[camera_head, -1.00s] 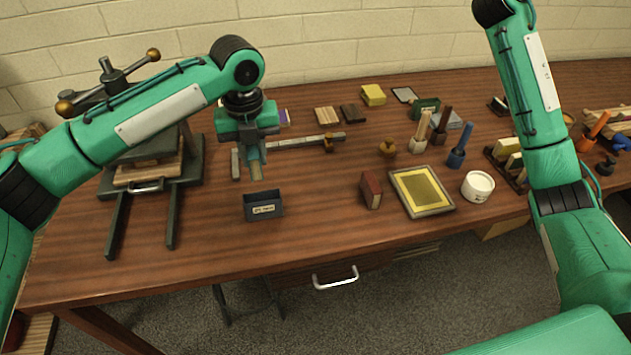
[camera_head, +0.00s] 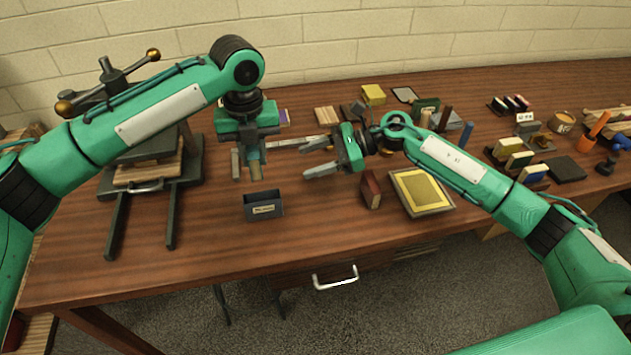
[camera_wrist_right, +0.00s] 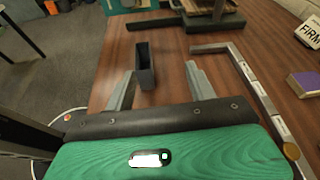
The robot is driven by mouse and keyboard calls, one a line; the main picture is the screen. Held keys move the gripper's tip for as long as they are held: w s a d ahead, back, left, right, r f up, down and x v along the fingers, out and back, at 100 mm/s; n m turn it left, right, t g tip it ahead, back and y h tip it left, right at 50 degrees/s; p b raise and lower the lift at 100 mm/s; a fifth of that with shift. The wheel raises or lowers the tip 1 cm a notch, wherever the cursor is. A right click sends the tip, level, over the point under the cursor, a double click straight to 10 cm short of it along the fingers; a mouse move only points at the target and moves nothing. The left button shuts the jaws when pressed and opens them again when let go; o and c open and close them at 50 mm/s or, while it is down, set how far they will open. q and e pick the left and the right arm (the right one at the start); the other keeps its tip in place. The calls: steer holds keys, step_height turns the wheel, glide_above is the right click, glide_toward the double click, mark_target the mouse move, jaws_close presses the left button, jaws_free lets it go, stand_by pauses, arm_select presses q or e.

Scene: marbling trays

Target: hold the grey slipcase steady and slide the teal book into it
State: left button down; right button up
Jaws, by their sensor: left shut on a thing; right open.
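The grey slipcase (camera_head: 263,211) is a small dark box with a pale label. It stands on the table with its open side up, and its opening shows in the right wrist view (camera_wrist_right: 145,58). My left gripper (camera_head: 246,168) points down above and behind the slipcase, shut on the teal book (camera_head: 255,172). Only a narrow part of the book shows; the gripper hides the rest. My right gripper (camera_head: 305,160) is open and empty, pointing left, to the right of the slipcase and apart from it. In the right wrist view, the slipcase appears between and beyond its fingers (camera_wrist_right: 160,70).
A dark press (camera_head: 190,165) stands at the left. A metal bar (camera_head: 290,143) lies behind my right gripper. A red-brown block (camera_head: 371,190) and a yellow framed tray (camera_head: 423,209) are at the right. The table around the slipcase's front is clear.

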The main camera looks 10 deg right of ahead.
steer(key=g, duration=0.1)
glide_toward(269, 203)
steer(key=shift+w+d+f+h, duration=0.15)
steer(key=shift+w+d+h, duration=0.05)
steer(key=shift+w+d, duration=0.2)
steer(key=shift+w+d+f+h, duration=0.2)
steer(key=shift+w+d, duration=0.15)
steer(key=shift+w, duration=0.15)
steer(key=shift+a+f, duration=0.2)
steer(key=shift+a, duration=0.05)
steer(key=x, duration=1.1)
steer(key=shift+a+f, duration=0.1)
steer(key=c, duration=1.2)
